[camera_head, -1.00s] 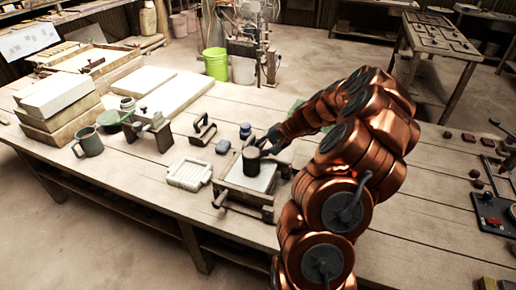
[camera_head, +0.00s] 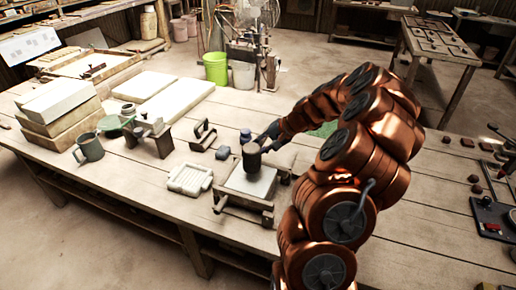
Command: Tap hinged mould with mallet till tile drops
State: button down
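The hinged mould (camera_head: 246,192) stands on the wooden bench, a wooden frame with side handles and a pale flat top. A dark cylindrical mallet head (camera_head: 251,157) is over the back part of the mould's top; I cannot tell whether it touches. My gripper (camera_head: 270,136) is at the end of the copper arm, at the mallet's handle behind the head. It appears shut on the mallet, though its fingers are small and partly hidden. No loose tile is clearly seen under the mould.
A mug (camera_head: 88,147) and stacked slabs (camera_head: 60,107) are farther left. The bench front is clear.

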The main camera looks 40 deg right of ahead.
notch_tip(320, 180, down, 5)
jog(key=b, duration=0.3)
jog(key=shift+r, duration=0.1)
jog(key=shift+r+p, duration=0.65)
jog(key=shift+r, duration=1.55)
jog(key=shift+r, duration=0.15)
